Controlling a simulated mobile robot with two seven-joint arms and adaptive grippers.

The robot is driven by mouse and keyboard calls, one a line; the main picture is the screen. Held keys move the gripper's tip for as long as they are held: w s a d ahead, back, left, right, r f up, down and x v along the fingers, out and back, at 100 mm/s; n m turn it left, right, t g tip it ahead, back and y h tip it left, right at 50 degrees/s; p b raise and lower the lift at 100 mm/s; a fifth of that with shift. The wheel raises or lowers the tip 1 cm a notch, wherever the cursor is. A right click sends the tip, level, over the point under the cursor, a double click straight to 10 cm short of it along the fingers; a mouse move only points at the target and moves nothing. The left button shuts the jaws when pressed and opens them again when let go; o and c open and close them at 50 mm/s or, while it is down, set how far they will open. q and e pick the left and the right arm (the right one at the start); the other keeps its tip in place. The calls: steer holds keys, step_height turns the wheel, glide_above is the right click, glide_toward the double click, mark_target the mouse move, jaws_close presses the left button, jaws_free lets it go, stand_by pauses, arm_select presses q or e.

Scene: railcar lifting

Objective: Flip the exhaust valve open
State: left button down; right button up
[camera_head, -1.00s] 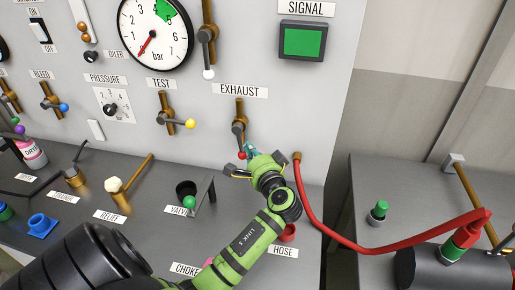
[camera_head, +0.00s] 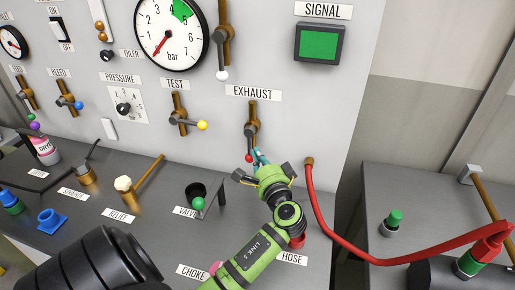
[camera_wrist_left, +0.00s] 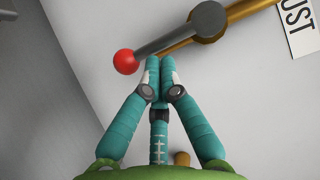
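The exhaust valve (camera_head: 252,112) is a brass pipe on the upright panel under the EXHAUST label (camera_head: 252,92). Its grey lever hangs down along the pipe and ends in a red knob (camera_head: 249,158). In the left wrist view the red knob (camera_wrist_left: 126,62) and lever (camera_wrist_left: 170,40) show beyond my fingertips. My left gripper (camera_head: 258,155) is right beside the knob end of the lever. Its teal fingers (camera_wrist_left: 160,62) are together with nothing seen between them. I cannot tell whether they touch the lever. My right gripper is in neither view.
The test valve (camera_head: 180,115) with a yellow knob is to the left. A red hose (camera_head: 325,215) runs from the panel to the right. A green knob (camera_head: 199,204) and other fittings stand on the grey bench (camera_head: 150,228) below. The panel around the exhaust lever is clear.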

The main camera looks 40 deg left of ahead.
arm_select(q)
steer(key=v, duration=1.1)
steer(key=shift+s+r, duration=0.1)
steer(key=shift+r, duration=0.05)
